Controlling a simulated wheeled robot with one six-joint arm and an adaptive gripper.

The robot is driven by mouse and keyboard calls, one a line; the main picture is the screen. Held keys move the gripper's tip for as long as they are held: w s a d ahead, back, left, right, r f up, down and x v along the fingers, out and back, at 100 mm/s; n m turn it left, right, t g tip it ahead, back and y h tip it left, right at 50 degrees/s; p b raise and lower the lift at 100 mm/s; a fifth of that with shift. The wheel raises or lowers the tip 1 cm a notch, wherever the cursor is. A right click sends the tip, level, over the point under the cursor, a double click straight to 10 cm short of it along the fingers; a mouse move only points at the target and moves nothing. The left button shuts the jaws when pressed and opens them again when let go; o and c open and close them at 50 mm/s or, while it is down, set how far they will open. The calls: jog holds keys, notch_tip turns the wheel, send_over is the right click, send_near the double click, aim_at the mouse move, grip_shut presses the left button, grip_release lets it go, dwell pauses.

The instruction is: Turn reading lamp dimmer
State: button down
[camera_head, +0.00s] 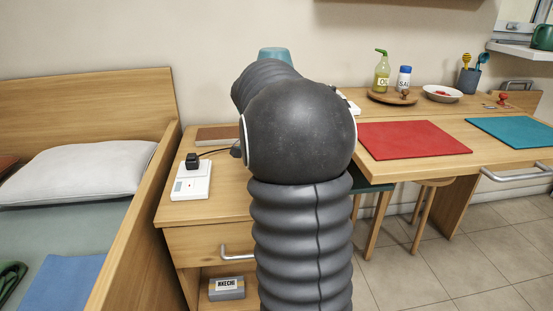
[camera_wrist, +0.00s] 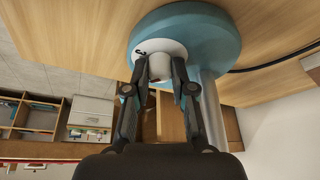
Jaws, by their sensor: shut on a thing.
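The reading lamp shows in the wrist view as a round teal base (camera_wrist: 215,38) with a pale stem (camera_wrist: 212,100). On the base is a white dial (camera_wrist: 150,47) with a dark mark and a pale knob (camera_wrist: 159,66) at its middle. My gripper (camera_wrist: 159,74) is shut on this dimmer knob, with one finger on each side. In the head view only the teal lampshade (camera_head: 275,53) shows above my dark arm. My arm hides the lamp base, the dimmer and my gripper there.
A white socket strip (camera_head: 192,183) with a black plug and cable lies on the bedside cabinet, left of my arm. A brown book (camera_head: 218,134) lies behind it. The bed (camera_head: 90,190) stands left. A desk with a red mat (camera_head: 412,140) stands right.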

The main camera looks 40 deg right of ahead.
jog(key=c, duration=1)
grip_release()
jog(key=v, duration=1.2)
jog(key=shift+d, duration=0.1)
